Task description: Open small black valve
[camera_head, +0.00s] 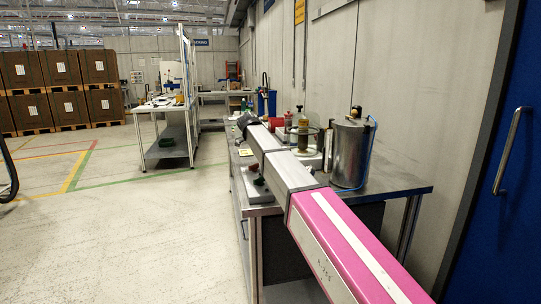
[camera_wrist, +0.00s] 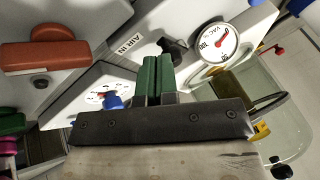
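The small black valve (camera_wrist: 173,46) sits on a light grey panel beside the "AIR IN" lettering in the wrist view. My gripper (camera_wrist: 157,58) comes up from the bottom of that view. Its two green fingers lie side by side with no clear gap, and nothing shows between them. The fingertips are just below the black valve in the picture; whether they touch it I cannot tell. In the head view my arm reaches along the bench, and the valve cannot be made out there.
Around the valve are a round VAC gauge (camera_wrist: 219,43), a blue knob (camera_wrist: 112,102), a red-brown handle (camera_wrist: 45,55) and a clear vessel (camera_wrist: 285,115). A metal canister (camera_head: 349,155) stands on the bench (camera_head: 405,183) near the wall. Floor left of the bench is clear.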

